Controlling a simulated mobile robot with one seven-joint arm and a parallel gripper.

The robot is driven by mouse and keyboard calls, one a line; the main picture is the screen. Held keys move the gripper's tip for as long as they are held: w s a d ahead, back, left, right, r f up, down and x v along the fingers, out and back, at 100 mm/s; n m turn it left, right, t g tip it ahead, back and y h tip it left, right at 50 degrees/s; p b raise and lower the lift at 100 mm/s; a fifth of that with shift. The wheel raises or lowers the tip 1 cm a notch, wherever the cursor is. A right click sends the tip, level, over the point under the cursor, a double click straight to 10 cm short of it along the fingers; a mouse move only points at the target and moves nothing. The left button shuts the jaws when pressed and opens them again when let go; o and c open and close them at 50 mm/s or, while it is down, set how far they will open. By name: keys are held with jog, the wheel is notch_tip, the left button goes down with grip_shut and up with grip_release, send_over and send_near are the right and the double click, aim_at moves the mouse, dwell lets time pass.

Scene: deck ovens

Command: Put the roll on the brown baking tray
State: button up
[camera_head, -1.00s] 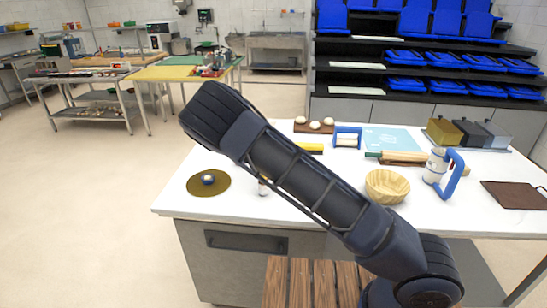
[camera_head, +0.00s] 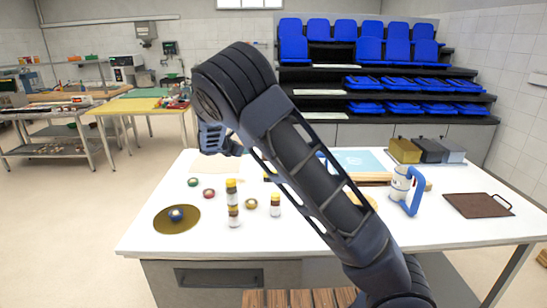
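The brown baking tray (camera_head: 478,205) lies flat at the right end of the white table, with a small handle at its right corner; no roll shows on it. I cannot make out the roll now; my raised arm covers the middle of the table. My gripper (camera_head: 218,142) shows only partly, below the bent front of my arm, above the table's far left part. Its fingers are too hidden to tell whether they are open or shut.
Small bottles with yellow or brown caps (camera_head: 275,205) and several small round bowls (camera_head: 209,193) stand on the left part of the table. A gold disc (camera_head: 162,222) lies at the left front. A white and blue jug (camera_head: 402,185) stands left of the baking tray.

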jog(key=shift+r, duration=0.15)
jog(key=shift+w+d, duration=0.25)
jog(key=shift+d, duration=0.15)
jog(key=w+d+m+g+h, duration=0.2)
jog(key=w+d, duration=0.2)
jog(key=d, duration=0.8)
jog(key=w+d+m+g+h, duration=0.15)
jog(key=w+d, duration=0.35)
jog(key=d, duration=0.8)
jog(key=w+d+m+g+h, duration=0.1)
jog(key=w+d+m, duration=0.25)
jog(key=d, duration=0.85)
jog(key=s+d+m+g+h, duration=0.25)
jog(key=d+m+g, duration=0.2)
jog(key=d, duration=2.55)
jog(key=m+g+y, duration=0.2)
jog(key=m+g, duration=0.4)
jog(key=g, duration=0.1)
send_over(474, 204)
jog(key=shift+n, duration=0.25)
notch_tip(474, 204, down, 19)
jog(key=shift+f, duration=0.15)
